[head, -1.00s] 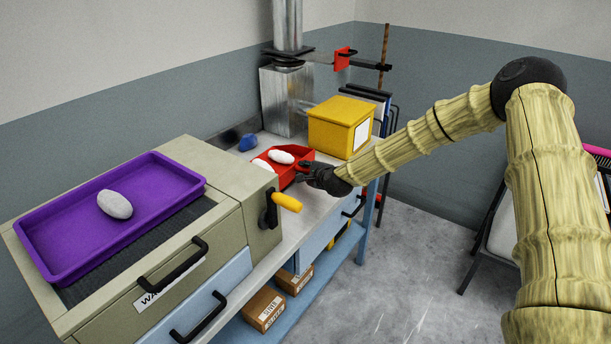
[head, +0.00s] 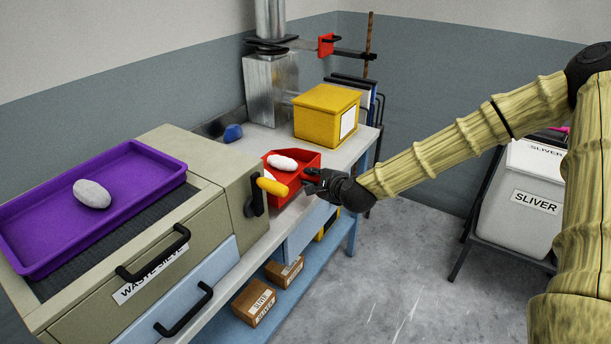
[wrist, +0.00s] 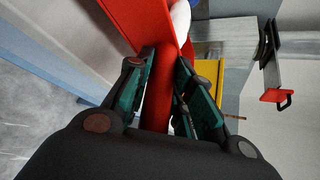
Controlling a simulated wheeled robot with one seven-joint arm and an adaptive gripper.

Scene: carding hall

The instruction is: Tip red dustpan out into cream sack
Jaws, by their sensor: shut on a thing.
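The red dustpan (head: 310,163) shows in the head view at the bench's front edge, right of the grey-green machine. It looks about level. A white lump (head: 283,162) lies in it, and more white shows beside this lump. My gripper (head: 313,184) is shut on the dustpan's handle; the wrist view shows the red handle (wrist: 158,95) between its fingers (wrist: 160,90). I cannot tell whether the pan clears the bench. At the right, an off-white container (head: 520,205) marked SLIVER sits in a dark stand; I cannot tell if it is a sack.
A yellow box (head: 318,118) stands behind the dustpan, with a blue lump (head: 232,133) to its left. A purple tray (head: 130,225) holding a grey lump (head: 92,194) sits on the machine. A yellow crank handle (head: 272,187) juts out close to the pan. The floor (head: 400,260) is clear.

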